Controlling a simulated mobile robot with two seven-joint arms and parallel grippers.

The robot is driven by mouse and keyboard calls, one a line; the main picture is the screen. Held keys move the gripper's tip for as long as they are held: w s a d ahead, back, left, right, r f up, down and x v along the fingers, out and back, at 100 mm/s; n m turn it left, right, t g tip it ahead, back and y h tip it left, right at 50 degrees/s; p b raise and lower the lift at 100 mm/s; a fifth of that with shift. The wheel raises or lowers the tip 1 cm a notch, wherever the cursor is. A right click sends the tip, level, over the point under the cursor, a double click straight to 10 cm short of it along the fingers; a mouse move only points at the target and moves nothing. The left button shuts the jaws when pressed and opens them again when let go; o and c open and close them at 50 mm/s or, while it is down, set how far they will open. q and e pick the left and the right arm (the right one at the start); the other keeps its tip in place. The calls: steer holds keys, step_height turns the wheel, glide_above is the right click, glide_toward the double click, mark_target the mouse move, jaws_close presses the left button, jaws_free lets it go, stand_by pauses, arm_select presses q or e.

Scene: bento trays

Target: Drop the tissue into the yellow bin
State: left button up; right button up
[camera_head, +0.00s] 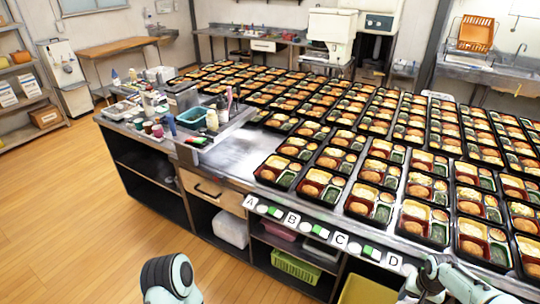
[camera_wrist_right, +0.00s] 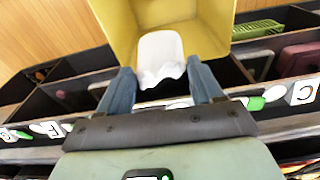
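In the head view my right arm is at the lower right, and the tissue cannot be made out there. Only part of my left arm shows at the bottom; its gripper is out of frame.
The counter (camera_head: 233,158) carries many bento trays (camera_head: 320,187), with letter labels along its front edge. Below are open shelves with a green basket (camera_head: 296,266) and a white container (camera_head: 230,230). Bottles and a teal tray (camera_head: 192,117) stand at the left end. Wooden floor at left is clear.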

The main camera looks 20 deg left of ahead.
steer(key=shift+o, duration=0.6)
steer(key=shift+r, duration=0.1)
step_height(320, 180, up, 13)
steer(key=s, duration=0.1)
steer(key=shift+s+a, duration=0.15)
